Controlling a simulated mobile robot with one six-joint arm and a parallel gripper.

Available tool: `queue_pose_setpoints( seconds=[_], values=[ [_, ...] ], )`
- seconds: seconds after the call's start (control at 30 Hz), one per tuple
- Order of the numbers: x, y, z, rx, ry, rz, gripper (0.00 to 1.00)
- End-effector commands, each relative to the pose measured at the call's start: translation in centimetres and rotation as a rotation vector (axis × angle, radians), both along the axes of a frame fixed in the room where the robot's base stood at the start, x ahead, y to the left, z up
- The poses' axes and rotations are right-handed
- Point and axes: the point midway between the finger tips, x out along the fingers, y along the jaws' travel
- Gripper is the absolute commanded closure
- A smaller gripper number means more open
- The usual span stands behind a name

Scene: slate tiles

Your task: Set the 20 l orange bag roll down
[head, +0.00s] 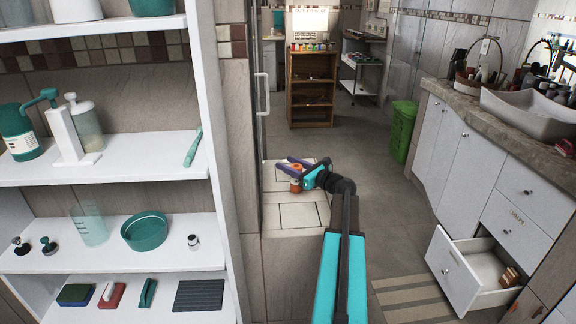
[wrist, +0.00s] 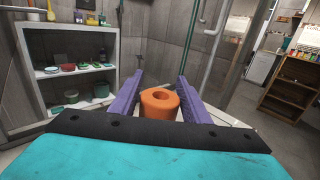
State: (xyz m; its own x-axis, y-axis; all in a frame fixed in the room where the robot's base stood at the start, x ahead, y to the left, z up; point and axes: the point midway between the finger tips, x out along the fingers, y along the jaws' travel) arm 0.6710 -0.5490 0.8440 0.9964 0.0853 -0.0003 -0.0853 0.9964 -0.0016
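The orange bag roll (wrist: 160,104) stands upright between the purple fingers of my gripper (wrist: 159,92) in the wrist view, its hollow core facing up. The fingers sit close against both its sides, so my gripper appears shut on it. In the head view, my gripper (head: 298,167) and the roll (head: 296,186) are over a pale ledge (head: 299,215) marked with dark outlined rectangles. The fingers partly hide the roll there. I cannot tell whether its base touches the ledge.
White shelves (head: 100,254) with teal items stand at the left. An open drawer (head: 470,272) juts out at the right below the sink counter. A green bin (head: 401,131) and a brown shelf unit (head: 312,89) stand farther back. Part of the ledge is clear.

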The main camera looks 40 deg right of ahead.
Motion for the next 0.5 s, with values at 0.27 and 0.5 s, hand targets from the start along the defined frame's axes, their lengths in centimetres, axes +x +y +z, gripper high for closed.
queue_pose_setpoints(
  seconds=[0.27,0.5],
  values=[
    [-0.02,-0.03,0.03,0.0,0.0,0.0,0.46],
    [-0.26,-0.05,0.33,0.0,0.0,-0.001,0.46]
  ],
)
